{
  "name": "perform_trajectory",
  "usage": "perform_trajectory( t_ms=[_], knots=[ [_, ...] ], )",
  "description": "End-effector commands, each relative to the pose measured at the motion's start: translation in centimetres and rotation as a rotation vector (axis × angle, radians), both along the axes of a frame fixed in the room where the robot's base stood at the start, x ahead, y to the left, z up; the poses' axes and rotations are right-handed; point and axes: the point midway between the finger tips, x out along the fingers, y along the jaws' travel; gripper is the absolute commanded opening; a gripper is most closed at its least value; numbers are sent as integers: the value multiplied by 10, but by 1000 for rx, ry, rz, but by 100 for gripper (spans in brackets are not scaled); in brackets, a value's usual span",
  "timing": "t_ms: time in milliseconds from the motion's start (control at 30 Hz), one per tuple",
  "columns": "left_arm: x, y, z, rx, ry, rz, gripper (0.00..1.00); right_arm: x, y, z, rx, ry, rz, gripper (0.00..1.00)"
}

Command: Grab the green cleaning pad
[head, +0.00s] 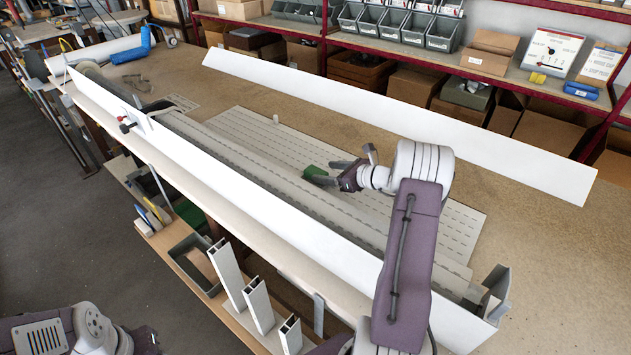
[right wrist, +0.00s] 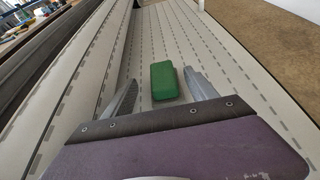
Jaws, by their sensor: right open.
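The green cleaning pad (head: 314,172) lies on the light slotted shutter profiles (head: 262,130) on the workbench. In the right wrist view the pad (right wrist: 164,82) sits between and slightly beyond the two fingers. My right gripper (head: 326,172) is open, with its fingertips close to the pad on either side. In the right wrist view the right gripper (right wrist: 160,86) shows both fingers apart with nothing held. I cannot tell if a finger touches the pad. My left arm shows at the lower left of the head view, but its fingertips are not clearly visible.
A long white strip (head: 400,118) stands behind the profiles, and a long white rail (head: 240,188) runs along the bench front. Shelves with grey bins (head: 400,24) and cardboard boxes line the back. A blue tool (head: 133,47) lies at the far left end.

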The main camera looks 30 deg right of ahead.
Motion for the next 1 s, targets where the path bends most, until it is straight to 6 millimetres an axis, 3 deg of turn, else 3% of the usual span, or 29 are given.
perform_trajectory(
  t_ms=[200,367,600,867,1000],
  knots=[
    [0,0,5,0,0,0,36,27,12,-12,1,0,3,66],
    [0,0,6,0,0,0,36,35,14,-17,1,2,1,66],
    [0,0,11,0,0,0,36,70,26,-35,-1,0,4,66],
    [0,0,11,0,0,0,36,74,27,-38,0,0,0,66],
    [0,0,11,0,0,0,36,74,27,-38,0,0,0,30]
  ],
)
